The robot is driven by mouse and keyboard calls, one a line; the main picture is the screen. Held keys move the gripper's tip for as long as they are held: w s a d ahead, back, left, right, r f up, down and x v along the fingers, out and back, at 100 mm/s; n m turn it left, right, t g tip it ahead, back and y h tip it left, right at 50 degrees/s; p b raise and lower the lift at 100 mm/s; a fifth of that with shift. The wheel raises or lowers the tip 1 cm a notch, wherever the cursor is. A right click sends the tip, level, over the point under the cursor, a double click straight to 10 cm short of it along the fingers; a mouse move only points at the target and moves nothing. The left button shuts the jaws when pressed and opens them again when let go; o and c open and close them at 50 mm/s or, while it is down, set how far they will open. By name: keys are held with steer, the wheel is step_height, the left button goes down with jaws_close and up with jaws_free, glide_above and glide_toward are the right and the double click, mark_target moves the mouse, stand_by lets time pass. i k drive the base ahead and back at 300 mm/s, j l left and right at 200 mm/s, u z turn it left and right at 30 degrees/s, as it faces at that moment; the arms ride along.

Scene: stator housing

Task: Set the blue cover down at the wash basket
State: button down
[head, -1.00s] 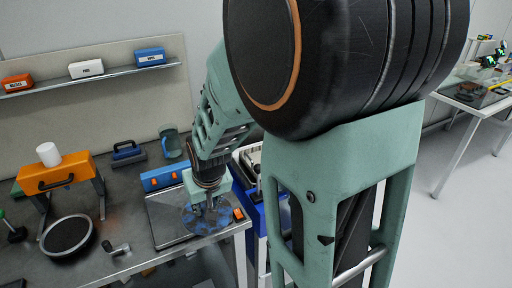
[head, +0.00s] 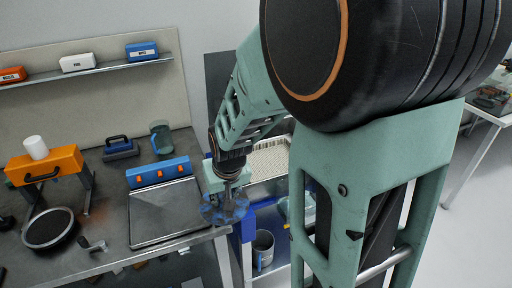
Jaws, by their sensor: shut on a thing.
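The blue cover (head: 223,212) is a round, partly see-through blue disc. My gripper (head: 229,190) points down and is shut on it. The cover is at the right front corner of the workbench, in the air beside the metal plate. Its height above the bench edge is hard to judge. A light mesh tray, which looks like the wash basket (head: 270,161), stands to the right on a blue-framed cart. My arm hides part of it.
A flat metal plate (head: 163,213) with a blue control box (head: 159,172) lies on the bench (head: 110,187). An orange stand (head: 44,166) and a black round pad (head: 49,228) are at left. A grey mug (head: 262,246) sits on the cart's lower shelf.

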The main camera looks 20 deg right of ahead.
mark_target(283, 164)
steer(key=l, duration=0.65)
steer(key=i+l, duration=0.5)
steer(key=i, duration=0.15)
